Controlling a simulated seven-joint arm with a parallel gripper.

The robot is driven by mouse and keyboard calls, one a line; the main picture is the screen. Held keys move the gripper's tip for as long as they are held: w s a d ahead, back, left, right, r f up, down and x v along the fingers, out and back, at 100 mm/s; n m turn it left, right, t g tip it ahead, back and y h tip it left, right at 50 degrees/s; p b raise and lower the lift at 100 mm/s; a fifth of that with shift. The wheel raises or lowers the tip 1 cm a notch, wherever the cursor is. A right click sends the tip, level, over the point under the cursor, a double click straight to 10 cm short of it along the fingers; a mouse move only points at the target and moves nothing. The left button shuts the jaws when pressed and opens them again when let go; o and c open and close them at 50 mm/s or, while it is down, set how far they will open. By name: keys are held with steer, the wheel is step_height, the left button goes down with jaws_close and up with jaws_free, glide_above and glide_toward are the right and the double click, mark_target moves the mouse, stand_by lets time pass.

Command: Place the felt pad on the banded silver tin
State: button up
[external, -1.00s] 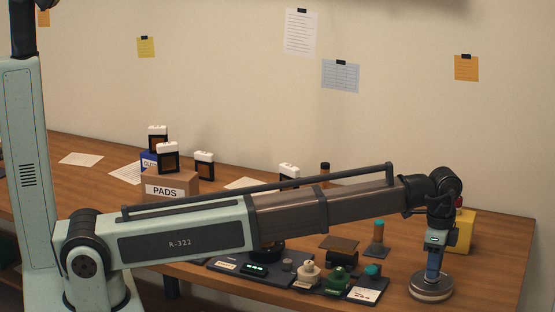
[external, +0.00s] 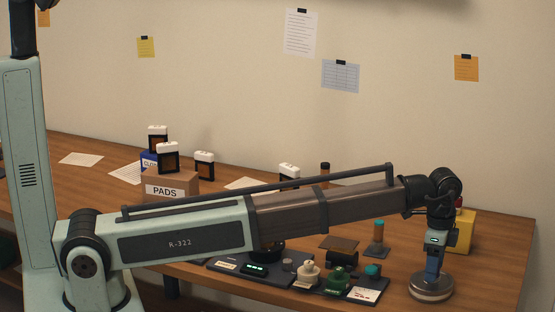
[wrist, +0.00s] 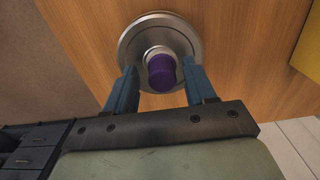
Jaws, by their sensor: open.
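A round silver tin (external: 431,291) with bands around its side stands near the table's front right edge. It also shows in the wrist view (wrist: 133,48) from above. A small purple cylinder (wrist: 161,73) with a pale collar stands over the tin's middle; I cannot tell whether it is the felt pad or a handle on it. My gripper (wrist: 160,72) is open, its blue fingers on either side of the purple cylinder with gaps showing. In the external view my gripper (external: 432,270) is pointing down just above the tin, hiding the cylinder.
A dark tray (external: 232,272) with cream, green and teal-knobbed parts lies left of the tin. A teal-topped post (external: 377,238) and a yellow block (external: 462,232) stand behind. A cardboard box marked PADS (external: 170,187) stands farther left. The table's front edge is close.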

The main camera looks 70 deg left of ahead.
step_height(320, 180, up, 12)
stand_by(0.6)
